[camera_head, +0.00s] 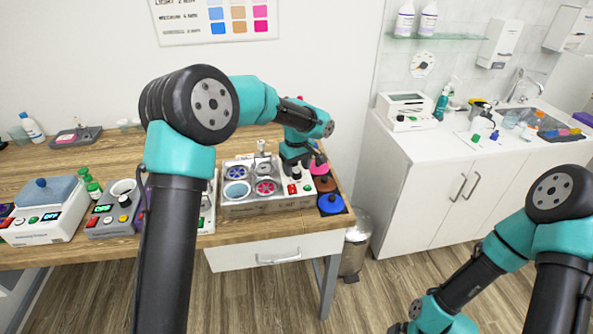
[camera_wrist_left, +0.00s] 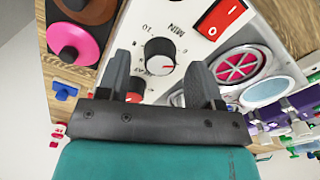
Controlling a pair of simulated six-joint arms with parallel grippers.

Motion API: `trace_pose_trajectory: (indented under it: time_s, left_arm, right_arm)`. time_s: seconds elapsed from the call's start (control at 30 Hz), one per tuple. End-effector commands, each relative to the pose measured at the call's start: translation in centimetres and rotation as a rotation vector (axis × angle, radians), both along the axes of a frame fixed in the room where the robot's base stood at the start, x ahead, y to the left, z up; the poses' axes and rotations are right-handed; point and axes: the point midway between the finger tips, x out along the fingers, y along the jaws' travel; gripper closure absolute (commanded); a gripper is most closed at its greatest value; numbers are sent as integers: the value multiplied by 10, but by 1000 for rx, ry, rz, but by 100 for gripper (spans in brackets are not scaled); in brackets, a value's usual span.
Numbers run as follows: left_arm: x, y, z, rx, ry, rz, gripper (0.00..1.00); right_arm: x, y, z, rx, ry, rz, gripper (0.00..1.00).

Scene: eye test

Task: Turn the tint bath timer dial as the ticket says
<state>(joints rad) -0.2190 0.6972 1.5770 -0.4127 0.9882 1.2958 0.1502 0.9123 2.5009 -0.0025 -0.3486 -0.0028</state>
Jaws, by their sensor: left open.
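The tint bath (camera_head: 265,207) is a light box with several round wells, standing near the right end of the wooden table. Its timer dial is a black round knob (camera_wrist_left: 160,52) with a pale and red mark on its lower right, beside "10" and "MIN" lettering. My left gripper (camera_wrist_left: 160,75) is open, with one finger on each side of the dial in the wrist view. I cannot tell whether they touch it. No readable ticket shows. My right gripper is out of view.
A red switch (camera_wrist_left: 222,18) sits near the dial. Pink (camera_wrist_left: 74,42) and blue (camera_head: 331,204) round pots stand right of the bath in the head view. A wall chart (camera_head: 215,20) has colour swatches and minute values. Other devices (camera_head: 45,213) stand left.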

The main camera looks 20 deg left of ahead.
Motion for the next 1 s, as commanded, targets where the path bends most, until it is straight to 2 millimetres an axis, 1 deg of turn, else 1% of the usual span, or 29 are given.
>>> trace_pose_trajectory:
  time_s: [0.03,0.17,0.47,0.9,1.0]
  left_arm:
    - [0,0,-6,0,1,0,40]
    - [0,0,-14,-1,1,0,40]
    - [0,0,-16,-1,-1,0,40]
    - [0,0,-16,-1,-1,0,82]
    - [0,0,-16,-1,-1,0,90]
  right_arm:
    - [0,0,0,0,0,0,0]
    - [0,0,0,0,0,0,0]
    - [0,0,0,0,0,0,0]
    - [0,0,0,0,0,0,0]
    - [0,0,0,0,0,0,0]
